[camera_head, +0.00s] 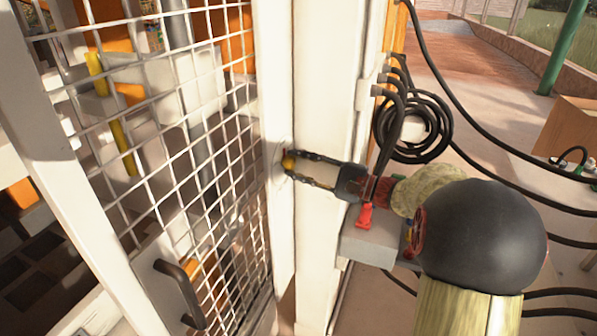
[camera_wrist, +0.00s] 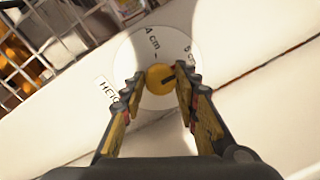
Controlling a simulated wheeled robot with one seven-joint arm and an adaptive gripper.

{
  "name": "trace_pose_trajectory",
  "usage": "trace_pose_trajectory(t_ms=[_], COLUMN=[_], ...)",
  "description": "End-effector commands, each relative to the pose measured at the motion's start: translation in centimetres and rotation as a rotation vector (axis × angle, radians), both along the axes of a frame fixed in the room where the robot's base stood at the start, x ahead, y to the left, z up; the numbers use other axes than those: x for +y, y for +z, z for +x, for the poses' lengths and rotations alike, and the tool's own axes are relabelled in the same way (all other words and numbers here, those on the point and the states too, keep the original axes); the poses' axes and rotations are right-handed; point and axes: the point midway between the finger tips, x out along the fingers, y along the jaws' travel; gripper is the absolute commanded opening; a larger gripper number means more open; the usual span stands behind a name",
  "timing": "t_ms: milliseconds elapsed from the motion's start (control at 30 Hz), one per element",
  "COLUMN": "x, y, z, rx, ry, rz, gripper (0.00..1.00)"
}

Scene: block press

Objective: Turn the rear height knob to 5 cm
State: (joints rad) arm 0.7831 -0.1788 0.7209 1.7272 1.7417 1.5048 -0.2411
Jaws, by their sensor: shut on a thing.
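The yellow rear height knob (camera_wrist: 158,79) sits on a round white dial plate (camera_wrist: 126,62) on the white post. The dial reads "4 cm" above the knob and "5 cm" to its upper right. A dark pointer line on the knob slants right and slightly up, toward the 5 cm side; the right finger hides part of that area, so I cannot tell the exact reading. My gripper (camera_wrist: 160,90) is shut on the knob, one finger on each side. In the head view, my gripper (camera_head: 289,168) reaches left to the knob (camera_head: 288,160).
A white wire mesh guard (camera_head: 185,130) with a dark handle (camera_head: 180,290) stands left of the post (camera_head: 318,100). A black coiled cable (camera_head: 440,130) hangs right of the post, above my arm. A grey box (camera_head: 366,246) juts out below my wrist.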

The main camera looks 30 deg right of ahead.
Motion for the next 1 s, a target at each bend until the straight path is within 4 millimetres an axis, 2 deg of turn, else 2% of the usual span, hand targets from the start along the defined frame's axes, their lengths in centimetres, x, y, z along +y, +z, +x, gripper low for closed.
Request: trace_pose_trajectory(t_ms=[567,600,900,1000], x=[0.04,0.04,0.02,0.02], y=[-0.19,-0.19,-0.1,-0.07], z=[-0.02,-0.03,-0.02,-0.01], rx=[-0.017,-0.017,-0.019,-0.019], ry=[0.001,0.001,0.001,0.0], rz=[-0.026,-0.026,-0.026,-0.026], gripper=[0.05,0.32,0.49,0.49])
